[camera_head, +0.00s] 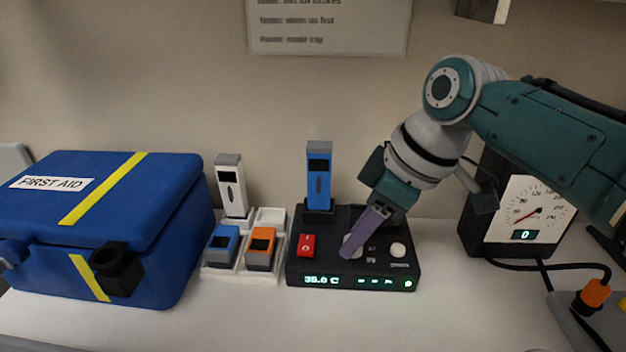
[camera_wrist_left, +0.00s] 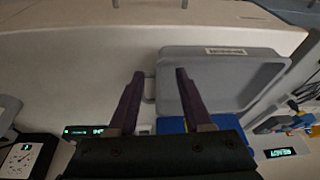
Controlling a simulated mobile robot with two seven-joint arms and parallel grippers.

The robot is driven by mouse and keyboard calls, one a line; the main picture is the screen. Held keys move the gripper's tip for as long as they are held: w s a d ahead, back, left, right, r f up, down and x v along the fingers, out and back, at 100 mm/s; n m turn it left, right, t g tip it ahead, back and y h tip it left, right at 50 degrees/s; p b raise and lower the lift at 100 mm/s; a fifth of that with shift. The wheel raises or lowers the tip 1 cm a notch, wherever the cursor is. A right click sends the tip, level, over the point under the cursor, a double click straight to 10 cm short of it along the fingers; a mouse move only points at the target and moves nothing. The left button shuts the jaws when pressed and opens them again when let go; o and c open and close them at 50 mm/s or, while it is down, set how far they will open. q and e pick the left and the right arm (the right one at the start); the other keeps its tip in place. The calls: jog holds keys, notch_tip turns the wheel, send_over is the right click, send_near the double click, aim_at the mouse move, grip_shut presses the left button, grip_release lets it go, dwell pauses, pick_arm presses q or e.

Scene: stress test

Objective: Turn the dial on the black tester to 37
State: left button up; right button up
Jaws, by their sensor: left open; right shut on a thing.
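The black tester (camera_head: 300,262) stands on the white bench, its lit display (camera_head: 322,280) reading what looks like 35.0 C. A blue handheld unit (camera_head: 319,180) stands upright at its back. My right gripper (camera_head: 348,250) reaches down over the tester, its purple fingers shut on the pale round dial (camera_head: 354,240), which they partly cover. A red switch (camera_head: 306,246) sits left of the dial and a white round knob (camera_head: 398,250) sits right of it. My left gripper (camera_wrist_left: 155,75) is open and empty in the left wrist view; I do not make it out in the head view.
A blue first aid case (camera_head: 140,200) stands at the left. A white tray (camera_head: 223,275) beside the tester holds several handheld units. A black gauge box (camera_head: 520,215) with a cable stands right of the tester. The bench front is clear.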

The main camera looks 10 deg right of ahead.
pick_arm(q)
jog(key=shift+a+r, duration=0.1)
jog(key=shift+r, duration=0.05)
pick_arm(e)
grip_shut()
jog(key=shift+r+m+p, duration=0.2)
jog(key=shift+m+p, duration=0.4)
jog(key=shift+p, duration=0.4)
jog(key=m+t+h+p, duration=0.1)
jog(key=m+p, duration=0.2)
jog(key=shift+s+a, duration=0.1)
jog(key=shift+a, duration=0.05)
jog(key=shift+m+h+p, duration=0.6)
jog(key=shift+m+p, duration=0.35)
jog(key=shift+m, duration=0.15)
pick_arm(q)
notch_tip(320, 180, up, 7)
jog(key=shift+r+p, duration=0.2)
jog(key=shift+p, duration=0.2)
pick_arm(e)
jog(key=shift+f+m+t+h, duration=0.2)
jog(key=shift+m+t+h, duration=0.15)
jog(key=shift+m, duration=0.75)
jog(key=o, duration=1)
grip_release()
